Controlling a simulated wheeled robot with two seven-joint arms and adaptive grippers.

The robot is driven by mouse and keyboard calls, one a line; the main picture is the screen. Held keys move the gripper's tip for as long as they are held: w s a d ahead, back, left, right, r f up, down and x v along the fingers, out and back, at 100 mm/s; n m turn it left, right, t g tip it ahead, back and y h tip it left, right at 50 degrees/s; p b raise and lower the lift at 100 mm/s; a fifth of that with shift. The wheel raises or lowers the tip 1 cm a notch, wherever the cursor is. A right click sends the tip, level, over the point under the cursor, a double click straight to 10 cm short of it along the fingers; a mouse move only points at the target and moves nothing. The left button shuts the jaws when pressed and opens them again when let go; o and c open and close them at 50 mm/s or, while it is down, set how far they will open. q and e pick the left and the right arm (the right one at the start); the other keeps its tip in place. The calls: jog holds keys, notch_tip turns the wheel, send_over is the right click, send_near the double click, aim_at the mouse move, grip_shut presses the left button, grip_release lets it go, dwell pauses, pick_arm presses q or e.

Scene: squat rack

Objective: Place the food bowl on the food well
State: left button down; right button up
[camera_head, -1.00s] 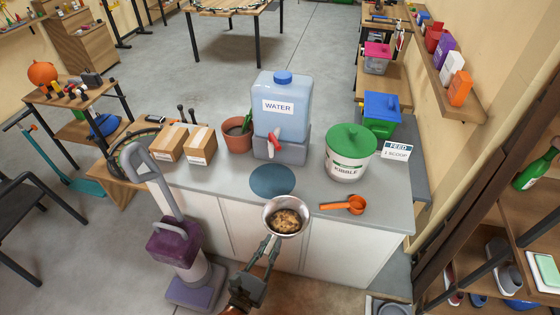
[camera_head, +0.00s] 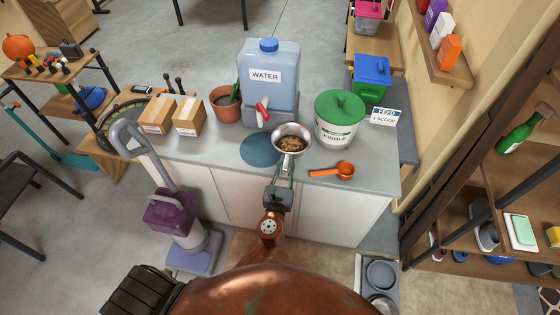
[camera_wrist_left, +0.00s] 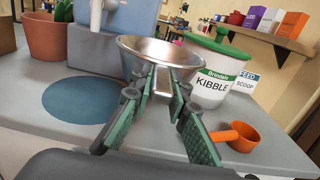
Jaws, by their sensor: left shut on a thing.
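The food bowl (camera_head: 279,133) is a shiny metal bowl with brown food in it. My left gripper (camera_head: 284,168) is shut on its near rim and holds it over the counter, between the blue round mat and the kibble bin. In the left wrist view the bowl (camera_wrist_left: 160,55) is held upright between the green-padded fingers (camera_wrist_left: 160,85), and its contents are hidden. A grey stand with round wells (camera_head: 362,270) is partly in view on the floor at the lower right; I cannot tell which is the food well. My right gripper is not in view.
The counter (camera_head: 215,150) holds the water dispenser (camera_head: 268,72), the kibble bin (camera_head: 338,125), an orange scoop (camera_head: 343,170), boxes (camera_head: 189,115) and a plant pot (camera_head: 224,104). A purple vacuum (camera_head: 170,215) stands at its front left. Shelves (camera_head: 505,180) are at the right.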

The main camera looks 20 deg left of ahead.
aim_at(291, 150)
pick_arm(q)
jog(key=w+a+f+b, duration=0.2)
jog(key=w+f, duration=0.1)
jog(key=w+a+f, duration=0.1)
jog(key=f, duration=0.1)
jog(key=shift+w+a+f+b, duration=0.15)
jog(key=shift+f+b, duration=0.05)
jog(key=shift+b, duration=0.2)
jog(key=shift+w+a+f+b, duration=0.3)
jog(key=shift+w+f+b, duration=0.1)
jog(key=shift+f, duration=0.1)
notch_tip(291, 150, down, 4)
jog(key=shift+w+a+r+b, duration=0.1)
jog(key=shift+w+r+b, duration=0.05)
jog(key=shift+b, duration=0.9)
jog(key=shift+r, duration=0.2)
jog(key=shift+f, duration=0.1)
jog(key=c, duration=1.8)
grip_release()
jog(key=shift+f, duration=0.1)
jog(key=shift+c, duration=0.2)
